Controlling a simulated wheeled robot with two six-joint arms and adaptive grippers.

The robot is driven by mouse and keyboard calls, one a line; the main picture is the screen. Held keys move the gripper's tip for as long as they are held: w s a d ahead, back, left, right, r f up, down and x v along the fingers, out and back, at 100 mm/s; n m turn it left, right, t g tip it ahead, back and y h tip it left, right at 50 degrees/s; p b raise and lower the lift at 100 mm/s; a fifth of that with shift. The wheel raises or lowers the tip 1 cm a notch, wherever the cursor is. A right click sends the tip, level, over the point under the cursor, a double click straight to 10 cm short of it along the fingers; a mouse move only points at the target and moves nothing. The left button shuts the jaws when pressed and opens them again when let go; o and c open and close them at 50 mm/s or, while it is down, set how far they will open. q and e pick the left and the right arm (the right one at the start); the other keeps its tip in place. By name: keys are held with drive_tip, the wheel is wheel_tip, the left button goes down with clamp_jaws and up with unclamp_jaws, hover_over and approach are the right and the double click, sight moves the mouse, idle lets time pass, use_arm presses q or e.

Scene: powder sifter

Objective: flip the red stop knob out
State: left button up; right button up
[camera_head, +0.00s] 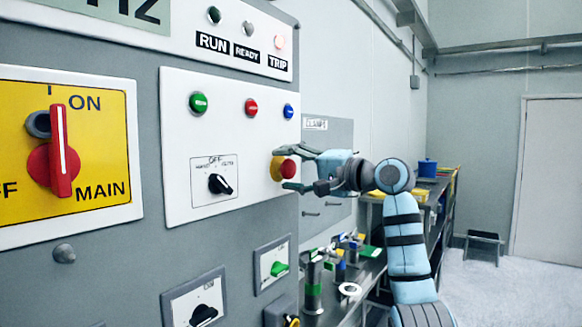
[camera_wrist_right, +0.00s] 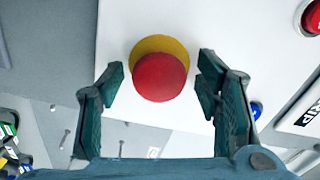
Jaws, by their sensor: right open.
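The red stop knob (camera_head: 286,168) with its yellow collar sits on the white button panel (camera_head: 178,130), near the panel's right edge. In the right wrist view the red knob (camera_wrist_right: 160,78) is between the fingers, with the yellow collar (camera_wrist_right: 160,45) behind it. My right gripper (camera_head: 283,169) is open, one finger above and one below the knob in the head view. In the wrist view its fingers (camera_wrist_right: 161,80) flank the knob, with a gap showing on each side. My left gripper is not in view.
Green (camera_head: 198,103), red (camera_head: 251,107) and blue (camera_head: 288,111) buttons sit above the knob. A black selector switch (camera_head: 219,184) is to its left, and a large red main switch (camera_head: 58,150) is further left. A cluttered bench (camera_head: 373,262) stands below my right arm.

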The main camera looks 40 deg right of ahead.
clamp_jaws()
drive_tip(key=shift+s+d+f, duration=0.1)
drive_tip(key=shift+s+f, duration=0.05)
drive_tip(key=shift+s, duration=0.2)
drive_tip(key=shift+c, duration=1.7)
unclamp_jaws()
drive_tip(key=o, duration=0.3)
drive_tip(key=shift+s, duration=0.2)
drive_tip(key=shift+o, duration=0.2)
drive_tip(key=shift+d, duration=0.1)
